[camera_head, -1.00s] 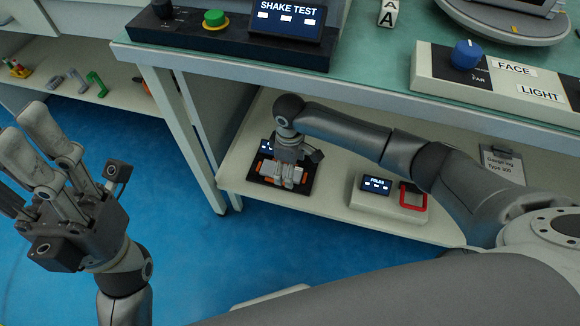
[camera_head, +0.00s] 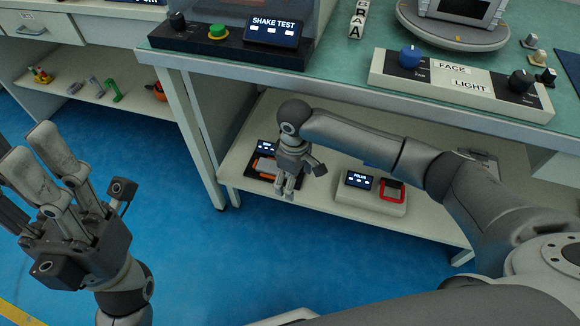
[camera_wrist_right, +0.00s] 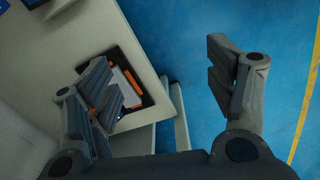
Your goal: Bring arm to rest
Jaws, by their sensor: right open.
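My right gripper (camera_head: 288,183) hangs from its arm in front of the lower shelf, by the black tray. In the right wrist view the right gripper (camera_wrist_right: 165,95) has its fingers spread wide with nothing between them. The black tray (camera_wrist_right: 147,97) holds a white and orange device (camera_wrist_right: 126,88), partly hidden behind a finger; the tray also shows in the head view (camera_head: 254,171). My left gripper (camera_head: 60,175) is raised at the left with its fingers pointing up; they look spread and hold nothing visible.
The lower shelf (camera_head: 330,205) carries a small display box with a red frame (camera_head: 391,191). Above it is the green bench top (camera_head: 350,87) with the shake test panel (camera_head: 274,29) and the face/light panel (camera_head: 455,80). Open blue floor (camera_head: 170,240) lies in front.

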